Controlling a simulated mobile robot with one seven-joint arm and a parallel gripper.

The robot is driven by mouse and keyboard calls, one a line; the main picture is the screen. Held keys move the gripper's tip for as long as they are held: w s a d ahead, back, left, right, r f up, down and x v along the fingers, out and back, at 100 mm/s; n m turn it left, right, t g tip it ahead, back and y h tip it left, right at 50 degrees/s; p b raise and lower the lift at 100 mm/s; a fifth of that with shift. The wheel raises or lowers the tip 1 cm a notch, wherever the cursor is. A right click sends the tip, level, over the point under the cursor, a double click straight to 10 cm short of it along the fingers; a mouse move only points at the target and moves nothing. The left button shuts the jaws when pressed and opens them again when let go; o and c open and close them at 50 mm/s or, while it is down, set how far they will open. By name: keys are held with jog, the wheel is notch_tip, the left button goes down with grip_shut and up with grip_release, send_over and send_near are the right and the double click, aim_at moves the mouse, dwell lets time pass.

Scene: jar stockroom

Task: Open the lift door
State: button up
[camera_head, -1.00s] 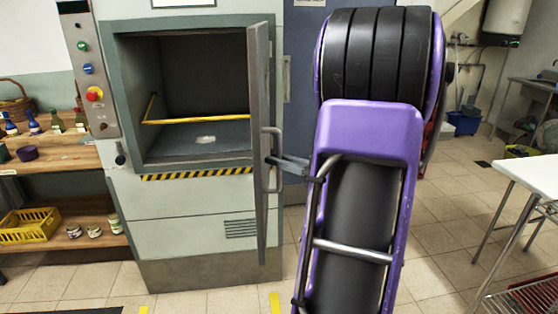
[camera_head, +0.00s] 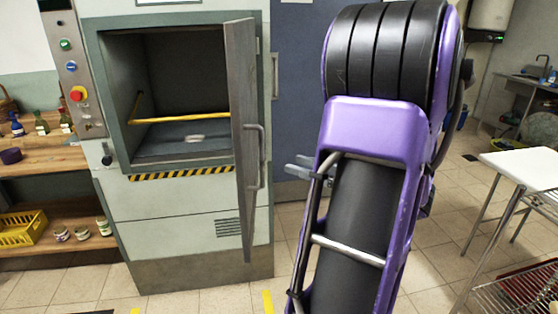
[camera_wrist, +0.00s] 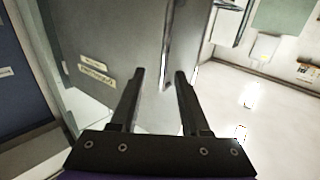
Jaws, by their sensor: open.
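The lift door (camera_head: 240,100) is a grey panel swung well out from the lift (camera_head: 180,220), seen almost edge-on in the head view. Its bar handle (camera_head: 262,160) is on the right-hand face. The lift's opening is uncovered, showing a dark empty chamber with a yellow bar (camera_head: 185,119) inside. My gripper (camera_head: 290,166) is open, just right of the handle, with a small gap between them. In the wrist view, the open fingers (camera_wrist: 159,74) point at the grey door panel (camera_wrist: 115,35), and the handle (camera_wrist: 168,45) appears beyond and between the fingertips.
A control panel (camera_head: 73,70) with a red button is left of the opening. Wooden shelves (camera_head: 50,160) with bottles, jars and a yellow crate (camera_head: 22,229) stand at left. A white table (camera_head: 525,168) is at right.

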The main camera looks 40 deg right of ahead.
jog(key=v, duration=0.8)
jog(key=shift+s, duration=0.3)
jog(key=shift+d, duration=0.1)
